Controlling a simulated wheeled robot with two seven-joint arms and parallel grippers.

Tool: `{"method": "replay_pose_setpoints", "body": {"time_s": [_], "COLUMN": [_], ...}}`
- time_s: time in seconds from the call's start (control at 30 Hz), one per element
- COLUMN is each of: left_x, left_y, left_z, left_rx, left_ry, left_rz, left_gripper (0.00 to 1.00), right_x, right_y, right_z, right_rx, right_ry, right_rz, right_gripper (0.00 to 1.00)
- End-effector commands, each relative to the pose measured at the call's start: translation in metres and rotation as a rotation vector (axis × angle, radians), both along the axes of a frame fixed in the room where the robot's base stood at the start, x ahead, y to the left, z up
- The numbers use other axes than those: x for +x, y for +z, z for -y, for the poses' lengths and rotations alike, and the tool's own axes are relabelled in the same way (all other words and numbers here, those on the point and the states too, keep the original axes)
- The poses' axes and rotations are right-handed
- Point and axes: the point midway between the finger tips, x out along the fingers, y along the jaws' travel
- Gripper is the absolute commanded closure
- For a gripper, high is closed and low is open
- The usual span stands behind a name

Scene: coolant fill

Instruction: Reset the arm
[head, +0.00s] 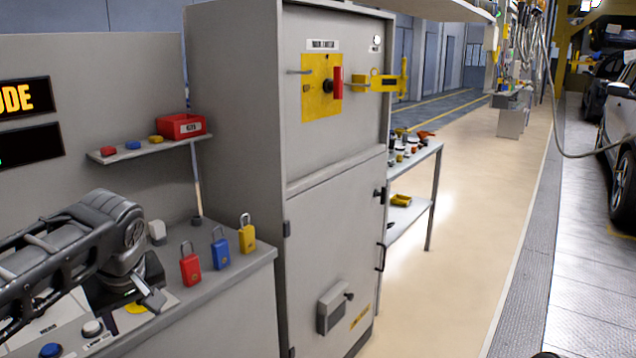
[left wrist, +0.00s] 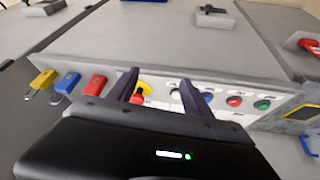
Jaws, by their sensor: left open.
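My left gripper (head: 150,298) is at the left of the head view, low over the sloped button panel (head: 70,338). Its fingers are spread apart and empty in the left wrist view (left wrist: 158,88). Between and past the fingers, the left wrist view shows a red knob (left wrist: 137,99) on a yellow plate and a white button (left wrist: 175,94). Blue (left wrist: 208,97), red (left wrist: 234,101) and green (left wrist: 262,104) buttons continue to the right. I cannot tell whether a finger touches the panel. My right gripper is not in view.
Red (head: 190,267), blue (head: 220,250) and yellow (head: 246,237) padlocks stand on the counter right of the gripper. A grey cabinet (head: 240,110) with a red-handled switch (head: 337,82) rises beyond. The aisle floor (head: 470,190) is clear.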

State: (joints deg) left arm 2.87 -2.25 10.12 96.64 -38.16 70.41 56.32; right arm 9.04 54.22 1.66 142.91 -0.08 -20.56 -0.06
Motion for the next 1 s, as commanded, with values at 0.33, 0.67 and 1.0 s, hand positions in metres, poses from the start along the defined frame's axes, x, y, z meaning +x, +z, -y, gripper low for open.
{"method": "replay_pose_setpoints", "body": {"time_s": [0.33, 0.67, 1.0], "left_x": [0.056, 0.051, -0.133], "left_y": [-0.050, -0.242, -0.420], "left_z": [0.071, 0.193, 0.240], "left_rx": [-0.066, -0.244, -0.381], "left_ry": [-0.385, -0.747, -0.711], "left_rz": [0.131, 0.195, -0.054], "left_gripper": [0.42, 0.42, 0.42], "right_x": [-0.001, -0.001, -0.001], "right_y": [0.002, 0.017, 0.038], "right_z": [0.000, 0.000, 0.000], "right_rx": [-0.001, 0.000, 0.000], "right_ry": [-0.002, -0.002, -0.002], "right_rz": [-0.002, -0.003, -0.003], "right_gripper": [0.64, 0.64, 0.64]}}
